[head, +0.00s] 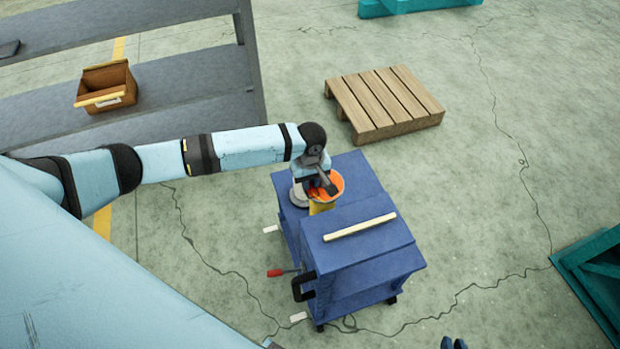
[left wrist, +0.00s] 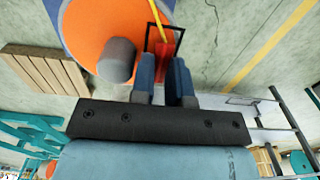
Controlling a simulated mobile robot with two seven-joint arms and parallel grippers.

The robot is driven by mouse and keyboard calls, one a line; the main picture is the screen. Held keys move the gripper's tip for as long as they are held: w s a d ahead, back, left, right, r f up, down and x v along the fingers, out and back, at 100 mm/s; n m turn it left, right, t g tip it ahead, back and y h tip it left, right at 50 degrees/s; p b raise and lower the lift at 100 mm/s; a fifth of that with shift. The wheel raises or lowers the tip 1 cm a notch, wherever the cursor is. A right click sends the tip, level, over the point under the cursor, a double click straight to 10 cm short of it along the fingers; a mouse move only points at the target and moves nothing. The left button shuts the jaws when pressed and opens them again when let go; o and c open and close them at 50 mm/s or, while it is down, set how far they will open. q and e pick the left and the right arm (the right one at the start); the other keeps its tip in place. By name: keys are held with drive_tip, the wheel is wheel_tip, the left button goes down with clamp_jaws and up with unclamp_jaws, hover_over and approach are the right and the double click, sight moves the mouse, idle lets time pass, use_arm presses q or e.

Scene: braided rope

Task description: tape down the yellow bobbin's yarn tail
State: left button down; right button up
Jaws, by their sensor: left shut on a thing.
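In the head view my left gripper (head: 322,187) is over a round orange disc (head: 338,181) at the blue cart's far end. In the left wrist view the left gripper (left wrist: 164,60) is shut on a small red piece (left wrist: 162,52). A yellow strand (left wrist: 158,20) runs across the edge of the orange disc (left wrist: 90,25) to the red piece. A grey cylinder (left wrist: 117,60) stands on the disc. A yellow piece (head: 321,208) shows just below the disc; I cannot tell if it is the bobbin. My right gripper's blue fingertips (head: 453,343) are cut off at the bottom edge.
The blue cart (head: 372,255) has a raised near part with a pale yellow bar (head: 360,227) on top. A red-handled tool (head: 278,272) sticks out at its left side. A wooden pallet (head: 385,103), a grey shelf (head: 180,85) with a brown bin (head: 106,84), and open floor surround it.

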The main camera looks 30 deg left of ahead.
use_arm(q)
drive_tip(key=shift+f, duration=0.1)
idle(0.3)
drive_tip(key=shift+f, duration=0.5)
idle(1.1)
drive_tip(key=c, duration=1)
unclamp_jaws()
drive_tip(key=shift+s, duration=0.1)
drive_tip(key=shift+c, duration=0.2)
drive_tip(key=shift+d, duration=0.1)
drive_tip(key=shift+r, duration=0.35)
wheel_tip(320, 180, up, 13)
